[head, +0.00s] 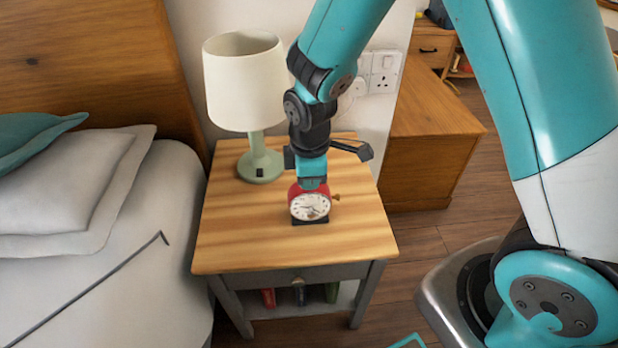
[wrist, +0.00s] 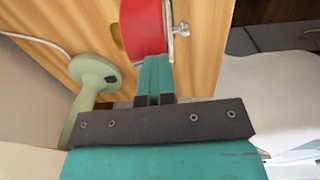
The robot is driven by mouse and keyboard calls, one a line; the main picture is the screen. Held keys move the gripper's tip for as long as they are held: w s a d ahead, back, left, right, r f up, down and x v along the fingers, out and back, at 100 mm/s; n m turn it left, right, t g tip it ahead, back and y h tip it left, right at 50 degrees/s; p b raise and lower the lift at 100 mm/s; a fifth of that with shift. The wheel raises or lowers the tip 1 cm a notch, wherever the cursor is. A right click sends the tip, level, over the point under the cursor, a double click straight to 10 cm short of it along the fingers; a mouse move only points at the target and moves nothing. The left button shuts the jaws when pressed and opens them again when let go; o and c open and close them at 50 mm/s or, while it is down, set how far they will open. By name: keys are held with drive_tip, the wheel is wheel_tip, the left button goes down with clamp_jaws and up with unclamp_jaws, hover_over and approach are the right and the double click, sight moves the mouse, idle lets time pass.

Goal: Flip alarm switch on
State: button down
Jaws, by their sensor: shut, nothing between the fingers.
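A red alarm clock (head: 309,204) with a white dial stands on the wooden nightstand (head: 225,240), its face toward the front. A small metal and brass piece sticks out at its right side. In the wrist view the red clock body (wrist: 142,27) shows at the top, with a metal switch-like part (wrist: 181,30) on its right. My gripper (head: 313,182) is shut and points down at the back of the clock, right behind its top. In the wrist view the fingers (wrist: 153,75) are together and reach the clock's edge; whether they touch it I cannot tell.
A green lamp (head: 260,164) with a white shade stands at the nightstand's back left, close to my arm. The bed (head: 150,220) is at left, a wooden cabinet (head: 430,150) at right. A wall socket (head: 382,72) is behind. The nightstand's front is clear.

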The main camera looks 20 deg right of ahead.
drive_tip(key=shift+w+d+r+p, duration=0.1)
drive_tip(key=shift+w+r+p, duration=0.05)
drive_tip(key=shift+w+p, duration=0.15)
drive_tip(key=shift+w+d+r+p, duration=0.1)
drive_tip(key=shift+w+p, duration=0.05)
drive_tip(key=shift+w, duration=0.25)
drive_tip(key=shift+r, duration=0.3)
wheel_tip(320, 180, up, 13)
drive_tip(key=p, duration=0.5)
hover_over(310, 210)
drive_tip(key=shift+s, duration=0.15)
